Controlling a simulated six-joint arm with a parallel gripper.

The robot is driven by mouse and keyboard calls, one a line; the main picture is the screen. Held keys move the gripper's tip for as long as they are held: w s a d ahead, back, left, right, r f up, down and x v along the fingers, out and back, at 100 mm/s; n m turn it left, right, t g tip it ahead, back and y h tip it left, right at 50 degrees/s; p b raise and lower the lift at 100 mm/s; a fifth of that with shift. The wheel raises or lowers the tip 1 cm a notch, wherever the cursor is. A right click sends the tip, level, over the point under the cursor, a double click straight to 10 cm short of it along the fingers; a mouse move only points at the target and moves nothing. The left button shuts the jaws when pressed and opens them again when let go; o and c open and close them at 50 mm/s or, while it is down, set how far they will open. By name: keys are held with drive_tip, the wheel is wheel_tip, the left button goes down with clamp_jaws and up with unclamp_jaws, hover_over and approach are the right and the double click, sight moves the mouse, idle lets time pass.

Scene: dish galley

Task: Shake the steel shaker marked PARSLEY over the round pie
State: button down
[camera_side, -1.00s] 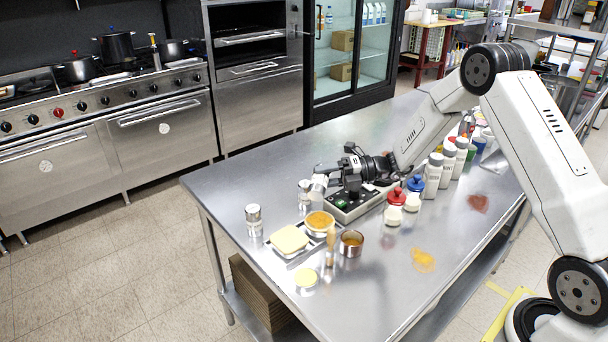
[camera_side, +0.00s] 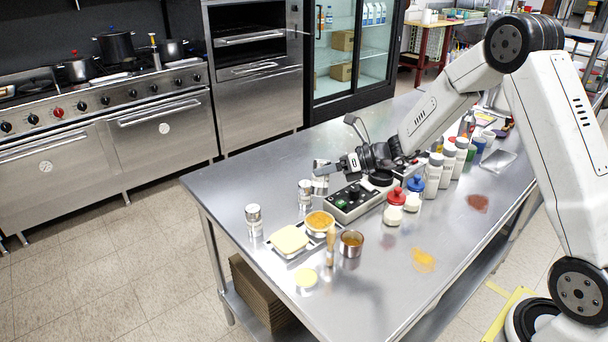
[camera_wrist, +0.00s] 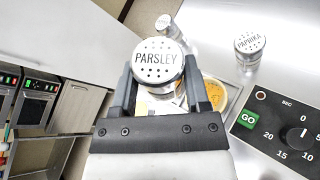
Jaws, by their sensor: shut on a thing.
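My gripper (camera_side: 338,170) is shut on the steel shaker marked PARSLEY (camera_wrist: 158,62), whose perforated lid faces the wrist camera between the two fingers (camera_wrist: 160,92). In the side view the held shaker (camera_side: 320,178) looks about upright, behind the round pie and apart from it. The round pie (camera_side: 319,221) has an orange top and sits beside a square pale pie (camera_side: 289,240) on a tray. In the wrist view the round pie (camera_wrist: 216,92) is partly hidden behind the right finger.
A shaker marked PAPRIKA (camera_wrist: 249,43) and another shaker (camera_wrist: 170,22) stand nearby. A control box (camera_side: 357,200) with a dial lies right of the shakers. The front-right table is mostly clear.

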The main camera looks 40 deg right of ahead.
drive_tip(key=shift+a+r+n+t+h, duration=0.1)
drive_tip(key=shift+r+n+t+h, duration=0.3)
drive_tip(key=shift+n, duration=0.45)
drive_tip(key=shift+r+n+t+h, duration=0.2)
drive_tip(key=shift+n+h, duration=0.4)
drive_tip(key=shift+n, duration=0.25)
drive_tip(key=shift+s, duration=0.1)
